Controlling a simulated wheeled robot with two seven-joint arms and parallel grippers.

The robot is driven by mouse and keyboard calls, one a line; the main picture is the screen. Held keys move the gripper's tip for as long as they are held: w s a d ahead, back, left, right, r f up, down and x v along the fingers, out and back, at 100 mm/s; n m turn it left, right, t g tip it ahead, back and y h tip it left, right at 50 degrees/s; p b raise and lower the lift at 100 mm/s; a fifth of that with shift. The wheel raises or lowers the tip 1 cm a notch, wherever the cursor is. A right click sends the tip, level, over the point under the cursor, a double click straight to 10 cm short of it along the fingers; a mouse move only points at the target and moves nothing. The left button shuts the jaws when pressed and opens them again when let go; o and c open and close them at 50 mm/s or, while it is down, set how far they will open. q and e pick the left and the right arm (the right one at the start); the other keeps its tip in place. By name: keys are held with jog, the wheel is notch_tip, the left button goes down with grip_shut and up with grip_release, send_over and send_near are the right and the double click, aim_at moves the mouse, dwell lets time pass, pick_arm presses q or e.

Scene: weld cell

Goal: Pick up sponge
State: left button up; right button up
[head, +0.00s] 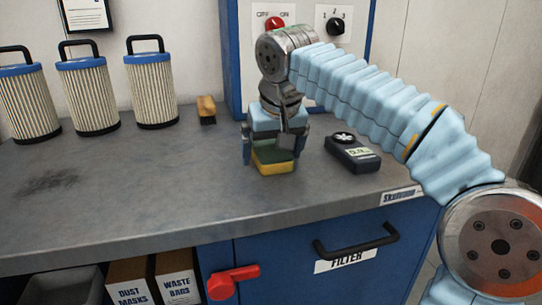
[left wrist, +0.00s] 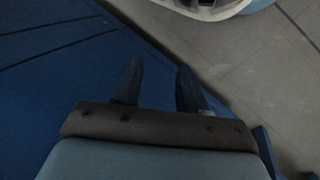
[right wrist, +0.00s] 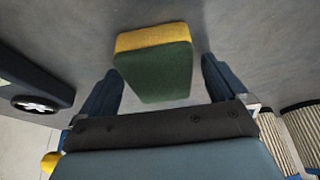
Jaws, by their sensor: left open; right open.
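The sponge (head: 272,161), yellow with a dark green side, lies on the grey bench top below my right gripper (head: 271,152). In the right wrist view the sponge (right wrist: 154,62) shows its green face and yellow edge between the two fingers of my right gripper (right wrist: 163,88). The fingers are open, with a gap on both sides of the sponge. In the left wrist view my left gripper (left wrist: 157,82) is open and empty, over a blue surface and pale floor tiles. My left gripper does not show in the head view.
A dark handheld meter (head: 352,153) lies right of the sponge. A wooden brush (head: 206,110) stands behind it to the left. Several filter cartridges (head: 87,95) line the wall. A blue switch box (head: 240,60) stands behind my right arm. The bench's left front (head: 130,190) is clear.

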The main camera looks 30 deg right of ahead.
aim_at(272, 150)
jog(key=shift+c, duration=0.3)
jog(key=c, duration=1)
notch_tip(272, 150, up, 10)
jog(key=shift+r, duration=0.25)
